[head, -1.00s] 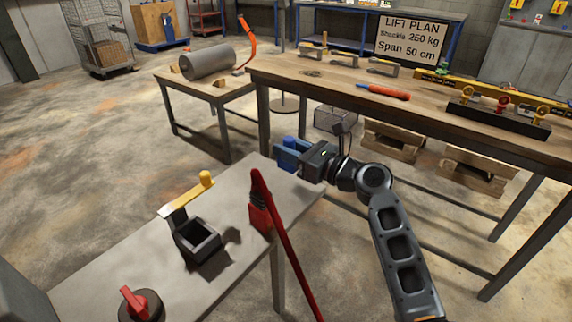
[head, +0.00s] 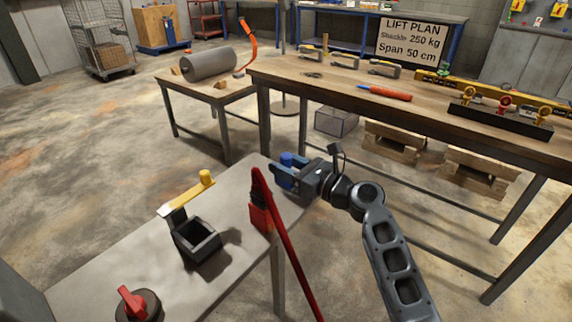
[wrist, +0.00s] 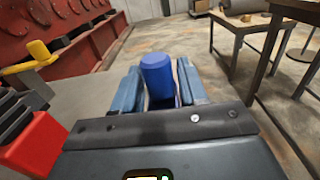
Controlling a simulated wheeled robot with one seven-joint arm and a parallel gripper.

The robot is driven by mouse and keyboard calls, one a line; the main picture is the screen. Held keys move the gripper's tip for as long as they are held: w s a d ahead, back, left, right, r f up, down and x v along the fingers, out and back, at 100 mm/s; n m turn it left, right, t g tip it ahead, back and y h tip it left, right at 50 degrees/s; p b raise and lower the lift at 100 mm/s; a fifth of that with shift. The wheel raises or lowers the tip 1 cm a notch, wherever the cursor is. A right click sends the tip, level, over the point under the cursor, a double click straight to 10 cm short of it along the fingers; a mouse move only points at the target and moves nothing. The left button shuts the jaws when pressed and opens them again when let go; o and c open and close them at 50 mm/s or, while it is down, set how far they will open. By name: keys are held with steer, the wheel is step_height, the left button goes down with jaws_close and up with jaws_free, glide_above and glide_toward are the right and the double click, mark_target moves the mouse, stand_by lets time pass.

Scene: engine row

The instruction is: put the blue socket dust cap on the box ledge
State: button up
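The blue socket dust cap (head: 287,158) is between the fingers of my gripper (head: 284,174), over the far right end of the grey table (head: 120,250). In the wrist view the blue cap (wrist: 157,72) stands upright between the two blue fingers (wrist: 160,92), which look closed on it; its lower part is partly hidden. A small black open-topped box (head: 196,243) stands on the table to the left, with a yellow arm (head: 185,196) and yellow knob above it. I cannot tell which part is the box ledge.
A red bar with a red block (head: 260,217) stands at the table edge between the box and my gripper. A red-handled round part (head: 136,305) is at the near left. A wooden workbench (head: 340,88) with tools stands behind. Bare tabletop lies around the box.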

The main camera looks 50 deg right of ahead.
steer(key=shift+o, duration=1.3)
steer(key=shift+r, duration=0.1)
steer(key=s, duration=1.2)
steer(key=shift+d+b, duration=0.15)
steer(key=shift+b, duration=0.25)
steer(key=s+a+f+n+g+h, duration=0.2)
steer(key=s+a+f+n+g, duration=0.3)
steer(key=s+a+f+n, duration=0.7)
steer(key=s+a+r+n+t, duration=0.1)
steer(key=s+a+r+n, duration=0.5)
steer(key=n, duration=0.5)
steer(key=s+a+r+n+y, duration=0.1)
steer(key=s+a+r+n, duration=0.4)
steer(key=n, duration=0.7)
steer(key=shift+s+a+r+n+t, duration=0.3)
steer(key=shift+s+a+r+t, duration=0.1)
steer(key=shift+s+r, duration=0.6)
